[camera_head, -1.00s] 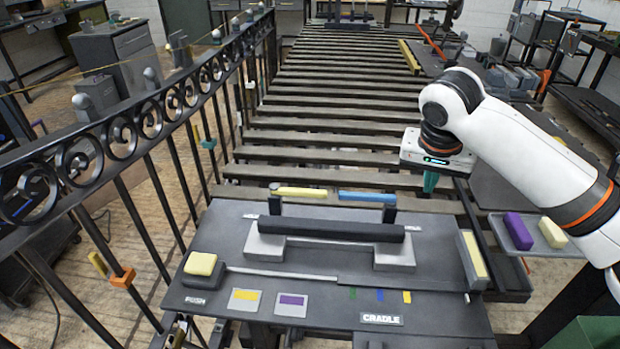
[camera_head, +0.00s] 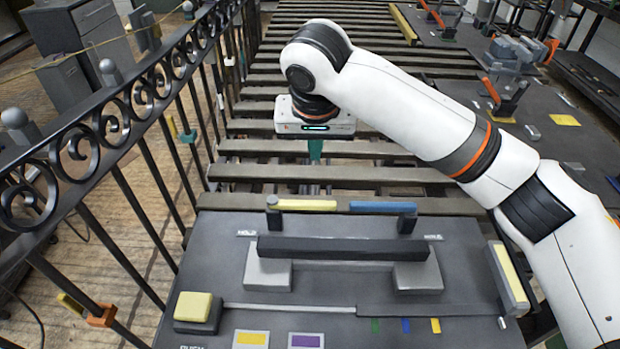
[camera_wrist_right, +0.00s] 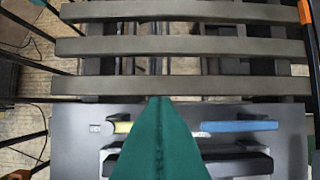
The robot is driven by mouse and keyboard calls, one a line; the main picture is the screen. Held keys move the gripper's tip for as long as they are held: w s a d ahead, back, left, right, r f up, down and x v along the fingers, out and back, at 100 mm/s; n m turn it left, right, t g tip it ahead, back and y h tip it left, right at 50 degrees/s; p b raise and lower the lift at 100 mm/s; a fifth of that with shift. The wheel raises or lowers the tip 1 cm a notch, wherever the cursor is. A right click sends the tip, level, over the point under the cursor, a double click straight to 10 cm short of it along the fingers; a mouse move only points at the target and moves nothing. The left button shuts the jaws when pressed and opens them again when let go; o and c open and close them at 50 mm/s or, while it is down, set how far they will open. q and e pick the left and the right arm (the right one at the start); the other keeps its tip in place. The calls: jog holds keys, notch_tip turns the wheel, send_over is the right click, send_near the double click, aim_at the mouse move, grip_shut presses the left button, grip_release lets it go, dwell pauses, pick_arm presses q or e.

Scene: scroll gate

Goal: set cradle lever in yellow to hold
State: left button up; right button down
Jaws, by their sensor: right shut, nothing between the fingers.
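The cradle console is a dark grey panel (camera_head: 225,255). At its far edge a yellow lever bar (camera_head: 307,205) lies sideways, with a dark post at its left end near a small HOLD label (camera_head: 247,233). A blue lever bar (camera_head: 383,207) lies in line to its right, with its post at the right end. Both bars also show in the right wrist view, the yellow one (camera_wrist_right: 123,127) partly hidden by my green fingers. My right gripper (camera_head: 315,155) is shut and empty, pointing down over the slats beyond the yellow bar, apart from it. My left gripper is out of view.
A dark raised handle bar (camera_head: 340,248) on grey blocks spans the console. A yellow block (camera_head: 194,307), a yellow-faced plate (camera_head: 509,272) and yellow and purple patches are also on it. A black scrolled railing (camera_head: 110,125) runs along the left. Slats (camera_head: 390,150) lie beyond.

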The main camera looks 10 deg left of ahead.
aim_at(302, 205)
notch_tip(302, 205, down, 9)
jog(key=shift+d+f+p, duration=0.1)
jog(key=shift+p, duration=0.55)
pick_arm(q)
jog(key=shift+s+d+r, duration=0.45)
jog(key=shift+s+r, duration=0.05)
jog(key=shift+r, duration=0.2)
pick_arm(e)
jog(key=shift+s+d+f, duration=0.1)
jog(key=shift+s, duration=0.4)
